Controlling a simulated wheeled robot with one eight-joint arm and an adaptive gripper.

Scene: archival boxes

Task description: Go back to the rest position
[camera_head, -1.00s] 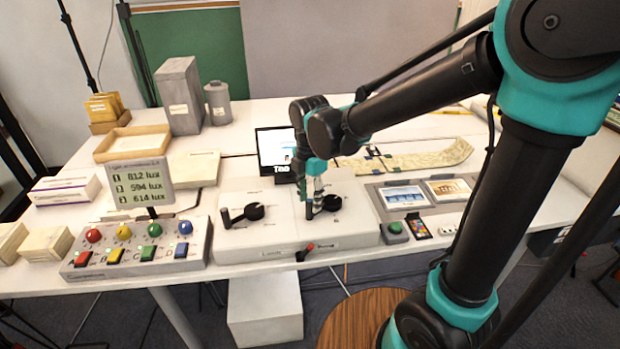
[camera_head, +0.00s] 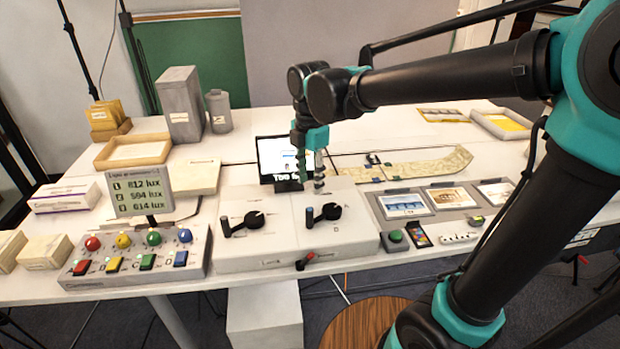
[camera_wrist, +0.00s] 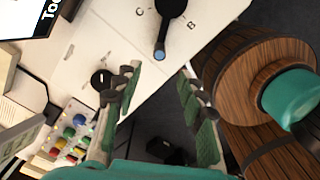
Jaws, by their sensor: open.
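My gripper shows in the wrist view (camera_wrist: 158,76) with its two green-padded fingers spread apart and nothing between them. In the head view my gripper (camera_head: 319,180) points down, just above and behind the right black dial (camera_head: 331,211) of a white panel box. That dial also shows in the wrist view (camera_wrist: 171,8), its blue-tipped lever apart from the fingers. The left black dial (camera_head: 255,220) is to the left on the same box. My forearm reaches in from the right.
A button box (camera_head: 120,274) and lux display (camera_head: 140,190) are at left. A tall grey box (camera_head: 180,105) stands behind. Framed pictures (camera_head: 450,197) lie at right. A red-handled lever (camera_head: 306,261) is at the panel's front.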

